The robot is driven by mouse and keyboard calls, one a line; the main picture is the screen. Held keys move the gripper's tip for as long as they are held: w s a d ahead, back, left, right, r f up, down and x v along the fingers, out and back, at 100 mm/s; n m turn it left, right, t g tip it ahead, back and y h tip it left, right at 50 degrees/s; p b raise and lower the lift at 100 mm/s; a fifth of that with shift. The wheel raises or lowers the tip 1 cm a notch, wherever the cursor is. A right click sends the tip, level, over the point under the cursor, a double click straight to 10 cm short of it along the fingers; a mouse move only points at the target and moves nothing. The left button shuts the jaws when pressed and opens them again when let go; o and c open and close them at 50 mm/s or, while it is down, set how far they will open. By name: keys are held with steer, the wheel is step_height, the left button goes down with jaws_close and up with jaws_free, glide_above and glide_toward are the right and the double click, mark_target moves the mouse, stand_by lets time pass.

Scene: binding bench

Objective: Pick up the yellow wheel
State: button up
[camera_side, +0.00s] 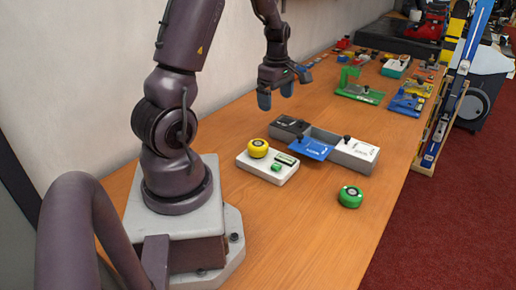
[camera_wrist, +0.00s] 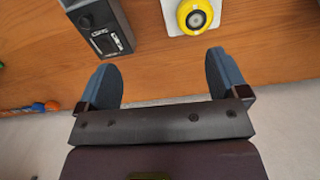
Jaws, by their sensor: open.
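The yellow wheel (camera_side: 258,148) is a round yellow piece with a dark and pale centre. It sits on the left end of a white box (camera_side: 288,172) on the bench. The yellow wheel also shows at the top of the wrist view (camera_wrist: 194,15), on the white surface. My gripper (camera_side: 278,97) is open and empty, raised above the bench behind the wheel in the side view. In the wrist view its two blue fingers (camera_wrist: 165,80) are spread apart, and the wheel lies beyond the right finger, apart from it.
A grey box (camera_side: 355,155) with a blue plate (camera_side: 305,147) stands behind the white box; a dark grey box shows in the wrist view (camera_wrist: 100,25). A green wheel (camera_side: 350,196) lies at the front right. Several coloured items stand farther back. Bare wood lies around the green wheel.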

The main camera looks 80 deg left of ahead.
mark_target(258, 143)
steer(key=s+d+f+m, duration=0.1)
steer(key=s+d+m, duration=0.1)
steer(key=s+m, duration=0.3)
steer(key=shift+m, duration=0.5)
step_height(258, 143, down, 13)
steer(key=shift+s+f, duration=0.1)
steer(key=c, duration=1.1)
